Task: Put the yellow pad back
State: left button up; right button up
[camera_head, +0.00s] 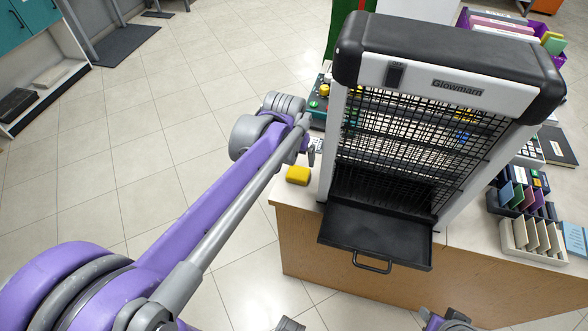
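A small yellow block (298,175), which looks like the yellow pad, lies at the left edge of the counter, beside the black and white Glowmarn heater-like unit (445,85). My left arm reaches in from the lower left, and its wrist is above and left of the yellow block. My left gripper (312,152) shows only as a small grey part between the wrist and the unit. It seems apart from the block; its fingers are too small and hidden to read. Grey and purple parts of mine show at the bottom edge, but no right gripper fingers are visible.
The unit's black tray (375,237) juts out toward the front. A teal organizer (318,115) with yellow and green items stands behind my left wrist. Card holders (533,240), a dark notebook (557,146) and a purple crate (463,18) are on the right.

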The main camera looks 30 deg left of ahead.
pick_arm(q)
jog(key=s+d+f+m+t, duration=0.1)
jog(key=s+d, duration=0.3)
jog(key=s, duration=0.5)
jog(key=s+d+f+m, duration=0.1)
jog(key=s+d+f, duration=0.3)
jog(key=s, duration=0.5)
jog(key=shift+s+d+f+m+t+h, duration=0.15)
jog(key=shift+d+m+t+h, duration=0.15)
jog(key=shift+d+t+h, duration=0.15)
pick_arm(e)
jog(key=shift+c, duration=0.2)
